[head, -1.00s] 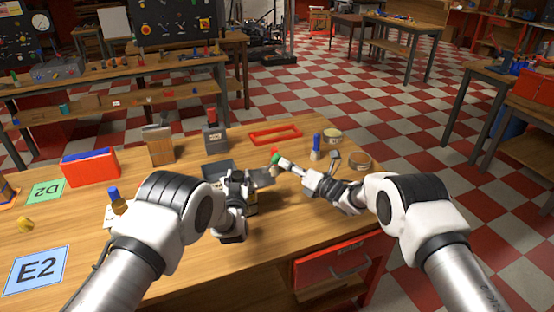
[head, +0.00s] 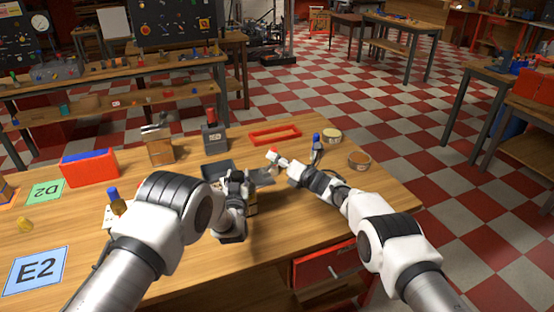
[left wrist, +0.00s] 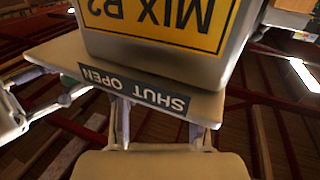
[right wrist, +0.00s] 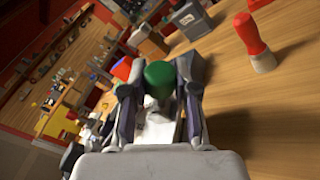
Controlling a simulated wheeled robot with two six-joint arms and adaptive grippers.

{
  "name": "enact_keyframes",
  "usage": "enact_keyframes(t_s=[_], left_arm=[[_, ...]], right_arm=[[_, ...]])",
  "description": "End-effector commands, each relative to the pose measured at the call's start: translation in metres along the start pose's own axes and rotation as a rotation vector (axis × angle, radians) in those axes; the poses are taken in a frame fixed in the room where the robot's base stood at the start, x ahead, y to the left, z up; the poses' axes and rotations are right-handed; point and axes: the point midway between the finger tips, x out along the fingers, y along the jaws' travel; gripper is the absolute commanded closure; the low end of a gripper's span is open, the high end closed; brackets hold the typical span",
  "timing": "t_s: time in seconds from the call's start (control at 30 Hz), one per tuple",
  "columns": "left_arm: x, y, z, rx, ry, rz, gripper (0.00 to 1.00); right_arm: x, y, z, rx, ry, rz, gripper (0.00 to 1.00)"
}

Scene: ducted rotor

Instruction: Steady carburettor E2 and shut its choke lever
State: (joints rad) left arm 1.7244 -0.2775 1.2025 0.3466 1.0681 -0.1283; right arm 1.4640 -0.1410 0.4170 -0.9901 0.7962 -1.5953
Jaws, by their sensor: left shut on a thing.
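The carburettor (left wrist: 150,45) is a pale box body with an upside-down yellow MIX label, on a flat base marked SHUT and OPEN. My left gripper (head: 236,186) is shut on it at the base; its fingers show below the base in the left wrist view (left wrist: 160,125). A green knob (right wrist: 159,78) stands between the fingers of my right gripper (right wrist: 157,85), which look open with small gaps beside the knob. In the left wrist view the green knob (left wrist: 68,98) is dim at the left of the base. In the head view my right gripper (head: 277,160) hides it.
A red-topped peg (right wrist: 255,40) stands close to my right gripper. A blue-topped peg (head: 316,145), round tins (head: 359,159) and a red frame (head: 275,135) lie around. The blue E2 mat (head: 37,268) is at the left front; bench between is largely clear.

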Motion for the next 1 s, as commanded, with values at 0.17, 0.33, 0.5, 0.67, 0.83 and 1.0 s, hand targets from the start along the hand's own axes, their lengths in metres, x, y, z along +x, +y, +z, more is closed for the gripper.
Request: enact_keyframes(t_s=[0.17,0.33,0.5,0.67,0.83,1.0], left_arm=[[0.000,0.000,0.001,0.000,-0.002,0.001,1.00],[-0.001,0.000,0.001,0.000,-0.002,0.001,1.00],[-0.001,0.001,0.001,0.000,-0.002,0.001,1.00],[-0.001,0.001,0.001,0.001,-0.002,0.001,1.00],[-0.001,0.001,0.001,0.001,-0.002,0.001,1.00],[-0.001,0.001,0.001,0.001,-0.002,0.001,1.00]], right_arm=[[0.000,0.000,0.000,-0.002,0.000,0.000,1.00],[0.001,0.002,0.001,-0.023,0.006,-0.006,1.00],[0.002,0.006,0.001,-0.081,0.022,-0.021,1.00],[0.004,0.012,0.001,-0.175,0.049,-0.045,1.00],[0.007,0.021,-0.001,-0.310,0.087,-0.078,1.00],[0.010,0.029,-0.005,-0.456,0.127,-0.116,1.00]])
